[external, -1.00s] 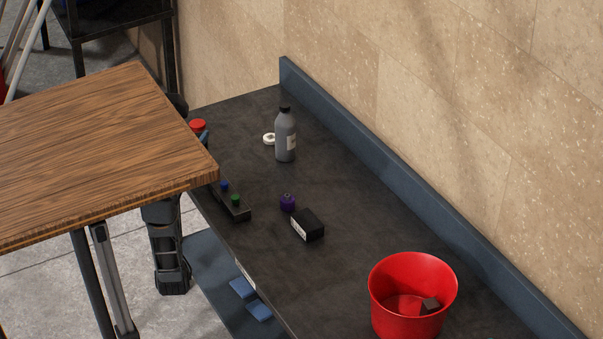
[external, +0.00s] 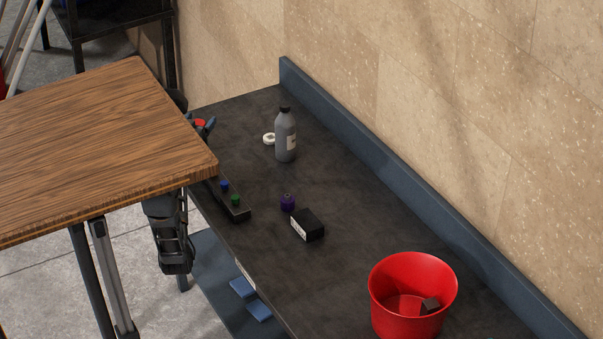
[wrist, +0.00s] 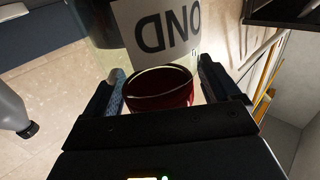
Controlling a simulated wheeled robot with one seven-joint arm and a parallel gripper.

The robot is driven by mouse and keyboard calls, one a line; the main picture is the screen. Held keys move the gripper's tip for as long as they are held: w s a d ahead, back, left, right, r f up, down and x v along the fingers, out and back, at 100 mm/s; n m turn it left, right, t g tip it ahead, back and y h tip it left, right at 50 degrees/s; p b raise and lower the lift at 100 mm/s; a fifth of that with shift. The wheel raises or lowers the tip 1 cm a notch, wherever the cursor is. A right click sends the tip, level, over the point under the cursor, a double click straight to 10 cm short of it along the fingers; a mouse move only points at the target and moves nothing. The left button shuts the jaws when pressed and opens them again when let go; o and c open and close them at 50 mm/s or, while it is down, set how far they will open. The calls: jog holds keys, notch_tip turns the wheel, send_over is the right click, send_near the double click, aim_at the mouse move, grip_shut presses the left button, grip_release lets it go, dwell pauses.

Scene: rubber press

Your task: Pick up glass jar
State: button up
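The glass jar (wrist: 108,28) fills the upper middle of the wrist view, upside down in the picture, with a white label and a dark red lid (wrist: 160,92). My gripper (wrist: 160,78) is open, with one finger on each side of the lid; narrow gaps show, and contact cannot be made out. In the external view, the red lid (external: 199,122) shows at the bench's left edge beside part of my gripper (external: 208,127). The wooden tabletop hides most of the jar and gripper there.
A grey bottle (external: 286,136) and a white ring (external: 268,139) stand near the jar. A button box (external: 238,213), purple item (external: 287,203), black box (external: 307,226) and red bucket (external: 387,310) are nearer. The wooden tabletop (external: 100,150) is close by.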

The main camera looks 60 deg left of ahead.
grip_shut()
dwell(0.7)
